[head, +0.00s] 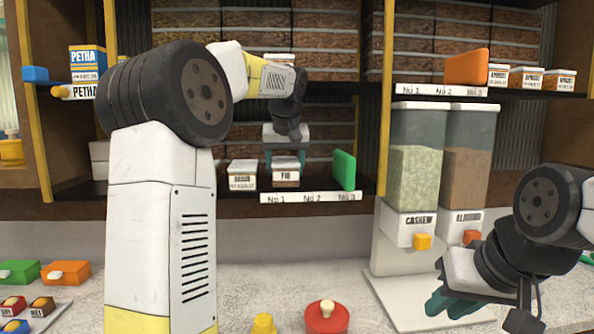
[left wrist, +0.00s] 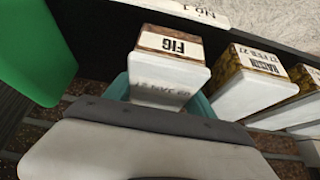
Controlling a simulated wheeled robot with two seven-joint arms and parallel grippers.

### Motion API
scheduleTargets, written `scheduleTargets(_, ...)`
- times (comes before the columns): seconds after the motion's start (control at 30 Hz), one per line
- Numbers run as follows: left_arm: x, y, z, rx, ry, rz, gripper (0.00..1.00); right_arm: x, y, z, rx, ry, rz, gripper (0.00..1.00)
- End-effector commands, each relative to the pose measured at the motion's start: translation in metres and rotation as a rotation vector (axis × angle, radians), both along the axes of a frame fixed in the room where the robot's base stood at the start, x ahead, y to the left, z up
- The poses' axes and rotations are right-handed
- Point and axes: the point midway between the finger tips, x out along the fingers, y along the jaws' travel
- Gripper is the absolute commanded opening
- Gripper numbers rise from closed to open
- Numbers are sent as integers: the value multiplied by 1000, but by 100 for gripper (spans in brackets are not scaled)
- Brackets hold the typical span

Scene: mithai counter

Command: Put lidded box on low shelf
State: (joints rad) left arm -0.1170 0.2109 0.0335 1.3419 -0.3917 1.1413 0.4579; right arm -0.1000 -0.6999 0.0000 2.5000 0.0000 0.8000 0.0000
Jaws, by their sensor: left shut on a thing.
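The white lidded box marked FIG (head: 286,176) stands upright at the low shelf (head: 224,197), just behind the number strip. My left gripper (head: 286,157) reaches down over it from above and is shut on it, with a teal finger at each side. In the left wrist view the FIG box (left wrist: 168,62) sits between the teal fingers (left wrist: 160,95). I cannot tell whether its base touches the shelf. My right gripper (head: 452,304) is empty and looks open, low at the right over the counter.
A similar lidded box (head: 242,175) stands just left of the FIG box, and a green divider (head: 344,170) stands to its right. The number strip (head: 311,197) runs along the shelf edge. Cashew and almond dispensers (head: 412,175) stand right. A red pot (head: 327,318) is on the counter.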

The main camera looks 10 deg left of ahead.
Motion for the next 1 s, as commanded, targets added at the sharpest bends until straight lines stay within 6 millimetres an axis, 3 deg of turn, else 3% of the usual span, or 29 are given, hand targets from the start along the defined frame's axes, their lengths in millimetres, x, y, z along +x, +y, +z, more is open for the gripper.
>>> scheduleTargets(0.43, 2, 0, -7, 1, -2, 0, 9, 0, 0, 0, 0, 0, 0, 23)
scheduleTargets(0.47, 1, 0, -8, 0, -1, 0, 65, 0, 0, 0, 0, 0, 0, 23)
scheduleTargets(0.57, 1, 0, -8, 0, -1, 0, 85, 0, 0, 0, 0, 0, 0, 23)
scheduleTargets(0.87, 2, 0, -7, 0, -1, 0, 85, 0, 0, 0, 0, 0, 0, 23)
scheduleTargets(1.0, -2, -1, 2, 0, -4, -1, 85, 0, 0, 0, 0, 0, 0, 23)
